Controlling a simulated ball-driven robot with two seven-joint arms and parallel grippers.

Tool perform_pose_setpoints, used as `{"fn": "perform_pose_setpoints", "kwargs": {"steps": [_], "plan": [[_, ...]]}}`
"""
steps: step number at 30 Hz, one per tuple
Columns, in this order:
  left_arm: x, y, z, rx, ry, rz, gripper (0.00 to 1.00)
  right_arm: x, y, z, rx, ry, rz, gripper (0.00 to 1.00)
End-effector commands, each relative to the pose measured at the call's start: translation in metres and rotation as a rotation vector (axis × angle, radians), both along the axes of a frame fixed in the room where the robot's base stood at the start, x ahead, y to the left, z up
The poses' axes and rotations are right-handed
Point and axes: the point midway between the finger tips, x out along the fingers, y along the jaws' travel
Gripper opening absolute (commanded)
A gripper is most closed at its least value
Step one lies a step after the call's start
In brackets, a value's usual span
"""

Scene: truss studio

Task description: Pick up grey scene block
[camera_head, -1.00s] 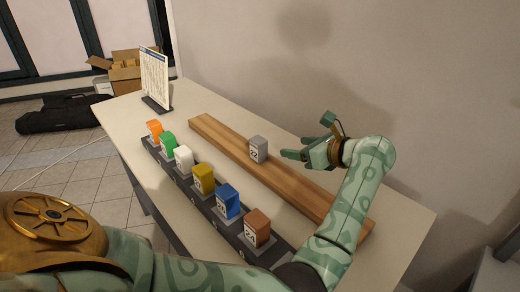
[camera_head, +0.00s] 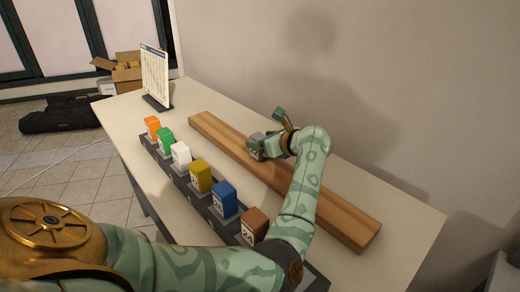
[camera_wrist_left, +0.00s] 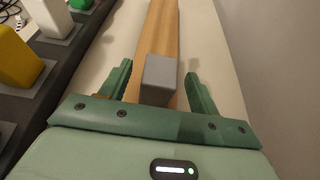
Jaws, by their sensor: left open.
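The grey scene block (camera_wrist_left: 159,75) stands on the long wooden beam (camera_wrist_left: 160,35). In the left wrist view it sits between the two open fingers of my left gripper (camera_wrist_left: 160,85), with a gap to each finger. In the head view the block (camera_head: 256,143) is partly hidden by my left gripper (camera_head: 268,147), which has its fingers around it at beam height. My right gripper does not show.
A dark rack (camera_head: 182,180) beside the beam holds several coloured blocks, among them a blue block (camera_head: 224,199) and a brown block (camera_head: 255,226). A framed sheet (camera_head: 155,77) stands at the table's far end. A wall runs behind the table.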

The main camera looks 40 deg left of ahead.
Motion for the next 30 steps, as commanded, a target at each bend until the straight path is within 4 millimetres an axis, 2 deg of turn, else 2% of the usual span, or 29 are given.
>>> {"fn": "perform_pose_setpoints", "kwargs": {"steps": [6, 7, 12, 23, 30], "plan": [[0.001, 0.004, -0.001, -0.001, -0.002, 0.000, 0.62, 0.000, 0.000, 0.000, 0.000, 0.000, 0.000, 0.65], [0.001, 0.004, -0.001, -0.001, -0.001, -0.001, 0.59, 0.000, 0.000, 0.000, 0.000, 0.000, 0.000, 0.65], [0.001, 0.004, -0.001, -0.001, -0.001, -0.001, 0.12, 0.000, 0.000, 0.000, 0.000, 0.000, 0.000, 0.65], [0.000, 0.003, 0.001, 0.000, -0.001, -0.001, 0.11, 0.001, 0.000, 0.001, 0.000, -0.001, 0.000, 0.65], [0.000, 0.001, 0.020, 0.001, -0.005, 0.000, 0.12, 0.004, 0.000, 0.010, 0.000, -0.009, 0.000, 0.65]]}}
